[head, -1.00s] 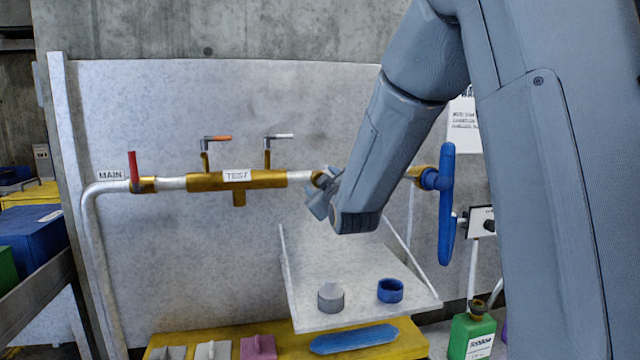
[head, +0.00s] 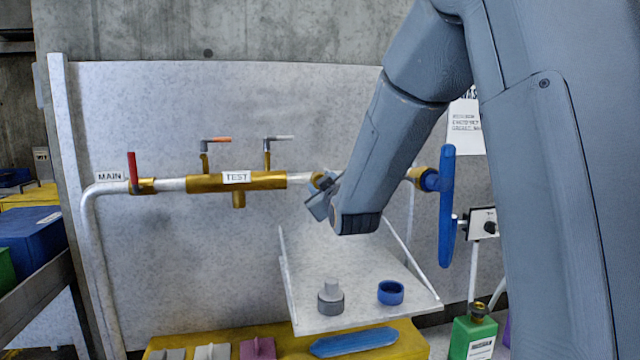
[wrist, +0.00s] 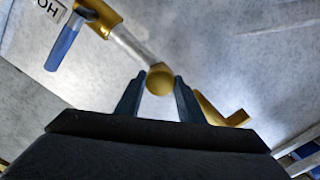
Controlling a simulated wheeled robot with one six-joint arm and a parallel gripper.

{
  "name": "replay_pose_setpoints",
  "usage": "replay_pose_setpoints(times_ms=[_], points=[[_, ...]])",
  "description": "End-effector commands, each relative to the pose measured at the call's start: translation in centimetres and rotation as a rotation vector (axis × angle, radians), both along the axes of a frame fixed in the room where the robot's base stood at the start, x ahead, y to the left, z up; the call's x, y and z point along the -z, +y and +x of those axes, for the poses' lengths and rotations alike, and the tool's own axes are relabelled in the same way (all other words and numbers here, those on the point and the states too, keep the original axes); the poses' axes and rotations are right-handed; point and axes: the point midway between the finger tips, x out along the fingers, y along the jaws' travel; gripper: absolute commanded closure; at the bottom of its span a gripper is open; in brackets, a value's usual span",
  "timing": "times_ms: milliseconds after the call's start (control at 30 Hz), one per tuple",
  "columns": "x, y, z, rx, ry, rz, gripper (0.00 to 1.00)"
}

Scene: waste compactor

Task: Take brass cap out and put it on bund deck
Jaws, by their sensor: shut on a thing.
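The brass cap (wrist: 160,80) is a round brass piece between the two fingers of my gripper (wrist: 160,88) in the wrist view. A grey pipe runs up to it from the upper left; I cannot tell whether the cap is still joined to it. In the head view my gripper (head: 322,196) is at the brass piece (head: 321,179) at the right end of the grey pipe, partly hidden by my arm. The yellow deck (head: 285,345), which may be the bund deck, lies low in front, with several coloured pieces on it.
A tilted grey shelf (head: 358,318) holds a grey stepped plug (head: 330,298) and a blue ring (head: 390,292). A blue handwheel (head: 446,205) stands right of my gripper. A green bottle (head: 473,337) is at lower right. Red, orange and white levers sit on the piping.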

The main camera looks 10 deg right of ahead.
Motion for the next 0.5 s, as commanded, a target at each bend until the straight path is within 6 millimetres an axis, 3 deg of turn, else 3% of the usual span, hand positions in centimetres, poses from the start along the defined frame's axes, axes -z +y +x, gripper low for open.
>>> replay_pose_setpoints(times_ms=[233, 500], points=[[-0.03, 0.00, 0.01, 0.000, -0.003, -0.288, 0.92], [-0.07, -0.01, -0.01, 0.001, -0.002, -0.355, 0.92]])
